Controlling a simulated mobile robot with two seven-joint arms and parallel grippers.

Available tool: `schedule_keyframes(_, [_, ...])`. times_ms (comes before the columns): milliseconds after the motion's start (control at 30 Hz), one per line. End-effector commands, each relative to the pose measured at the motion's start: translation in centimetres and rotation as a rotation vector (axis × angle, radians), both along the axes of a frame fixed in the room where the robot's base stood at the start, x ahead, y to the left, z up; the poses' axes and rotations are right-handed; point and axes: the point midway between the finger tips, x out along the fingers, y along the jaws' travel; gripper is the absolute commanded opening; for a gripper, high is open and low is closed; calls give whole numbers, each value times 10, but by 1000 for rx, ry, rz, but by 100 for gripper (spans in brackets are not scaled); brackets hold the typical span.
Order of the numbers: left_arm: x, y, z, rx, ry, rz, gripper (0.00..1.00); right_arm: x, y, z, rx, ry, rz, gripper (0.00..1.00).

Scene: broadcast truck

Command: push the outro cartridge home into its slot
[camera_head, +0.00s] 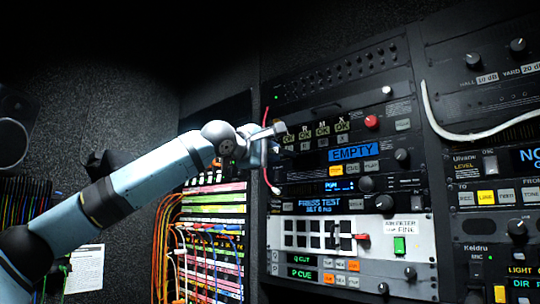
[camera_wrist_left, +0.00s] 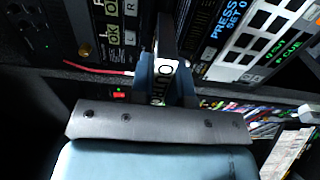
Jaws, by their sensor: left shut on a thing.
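My left gripper (camera_head: 272,131) reaches from the left to the left edge of the rack unit with the blue EMPTY display (camera_head: 353,152). In the left wrist view its two fingers (camera_wrist_left: 163,88) are shut on a dark cartridge (camera_wrist_left: 160,72) with a white label in dark letters, only partly readable. The cartridge's far end points at the rack front. I cannot tell whether it is inside a slot or just in front of it. The slot mouth is hidden by the gripper and cartridge. My right gripper is in neither view.
A red cable with a white tip (camera_head: 273,188) hangs just below the gripper. A patch panel (camera_head: 213,235) with many coloured cords is at the lower left. A white panel with a grid of keys (camera_head: 318,235) is below. A white cable (camera_head: 470,134) loops at the right.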

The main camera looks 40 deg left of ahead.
Motion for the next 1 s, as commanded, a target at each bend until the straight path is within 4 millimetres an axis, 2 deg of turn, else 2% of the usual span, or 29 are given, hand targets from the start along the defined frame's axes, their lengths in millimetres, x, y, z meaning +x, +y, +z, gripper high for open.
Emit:
schedule_keyframes(300, [33,-3,1,1,2,0,0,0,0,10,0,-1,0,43])
schedule_keyframes(500, [48,-5,1,1,2,-1,0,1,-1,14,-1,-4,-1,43])
schedule_keyframes(1000, [55,-5,1,1,1,0,0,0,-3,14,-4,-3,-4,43])
